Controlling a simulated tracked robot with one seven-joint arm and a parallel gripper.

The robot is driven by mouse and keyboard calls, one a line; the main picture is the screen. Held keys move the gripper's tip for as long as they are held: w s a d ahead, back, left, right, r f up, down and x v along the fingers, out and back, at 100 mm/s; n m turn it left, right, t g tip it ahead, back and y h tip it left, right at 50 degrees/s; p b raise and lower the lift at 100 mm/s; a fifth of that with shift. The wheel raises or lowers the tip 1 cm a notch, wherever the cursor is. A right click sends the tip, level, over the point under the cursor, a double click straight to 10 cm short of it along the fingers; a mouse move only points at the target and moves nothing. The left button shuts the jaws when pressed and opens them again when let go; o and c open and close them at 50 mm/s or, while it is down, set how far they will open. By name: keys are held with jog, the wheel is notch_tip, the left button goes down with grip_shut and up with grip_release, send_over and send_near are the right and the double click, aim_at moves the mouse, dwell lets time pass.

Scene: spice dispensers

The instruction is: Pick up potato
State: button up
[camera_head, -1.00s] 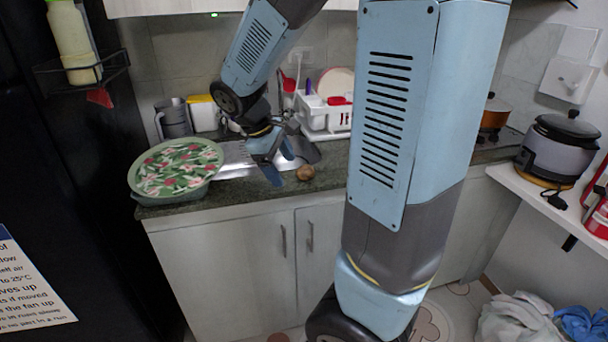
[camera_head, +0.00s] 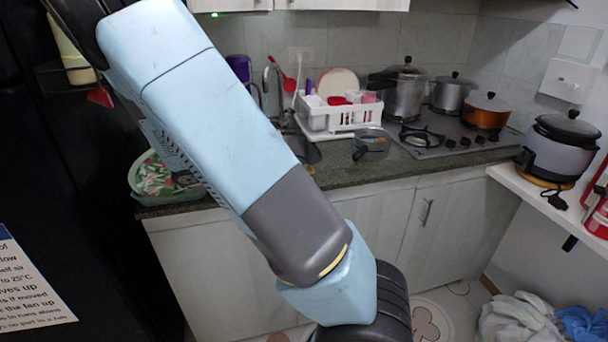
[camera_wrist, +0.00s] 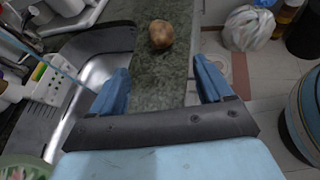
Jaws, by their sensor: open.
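The brown, roundish potato (camera_wrist: 161,34) lies on the dark green stone counter (camera_wrist: 155,90), near the top of the wrist view. In the head view only a small brown part of the potato (camera_head: 310,169) shows past my arm. My gripper (camera_wrist: 160,76) is open and empty, with its blue fingers spread left and right. In the wrist view the potato is beyond the fingertips, roughly in line with the gap and not touching either finger. My arm hides the gripper in the head view.
The metal sink (camera_wrist: 88,88) lies left of the gripper in the wrist view. A green patterned basin (camera_head: 150,178) is partly hidden behind my arm.

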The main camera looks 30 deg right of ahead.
jog(key=x, duration=1.3)
jog(key=shift+s+d+f, duration=0.1)
jog(key=shift+d, duration=0.15)
jog(key=c, duration=1.2)
jog(key=shift+o, duration=0.2)
